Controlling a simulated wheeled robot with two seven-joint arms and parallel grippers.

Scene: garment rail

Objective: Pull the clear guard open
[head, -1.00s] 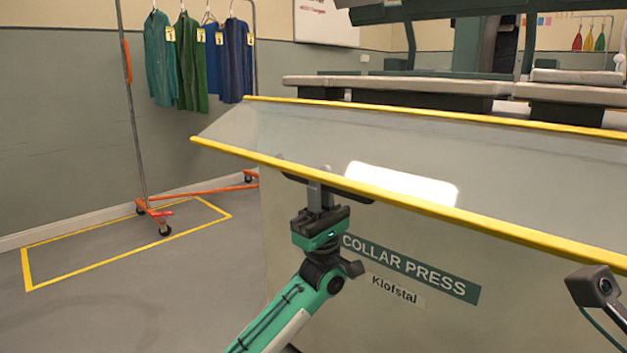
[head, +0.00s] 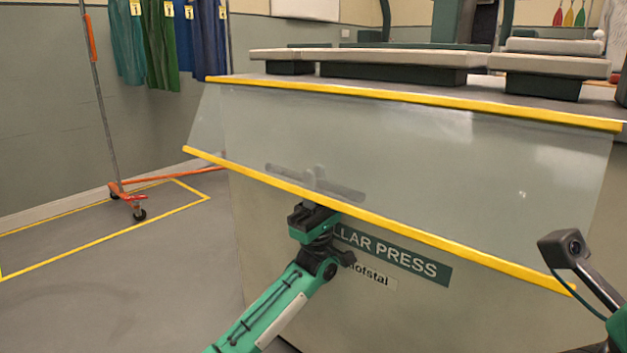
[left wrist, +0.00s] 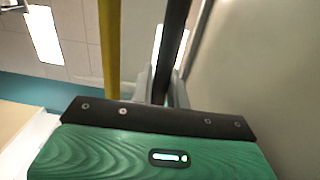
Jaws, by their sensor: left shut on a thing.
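The clear guard (head: 420,150) is a see-through sheet with yellow strips along its top and lower edges, on the front of the collar press (head: 270,240). Its lower edge stands out from the press front. A dark bar handle (head: 346,191) shows through the sheet near the lower edge, left of its middle. My left gripper (head: 316,180) is shut on this handle, its fingers partly behind the sheet. In the left wrist view the dark bar (left wrist: 172,50) runs between the fingers (left wrist: 162,88), beside the yellow strip (left wrist: 109,50). My right gripper's fingers are not visible.
Padded boards (head: 365,60) lie on top of the press. A camera on my right arm (head: 565,248) is near the guard's lower right corner.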

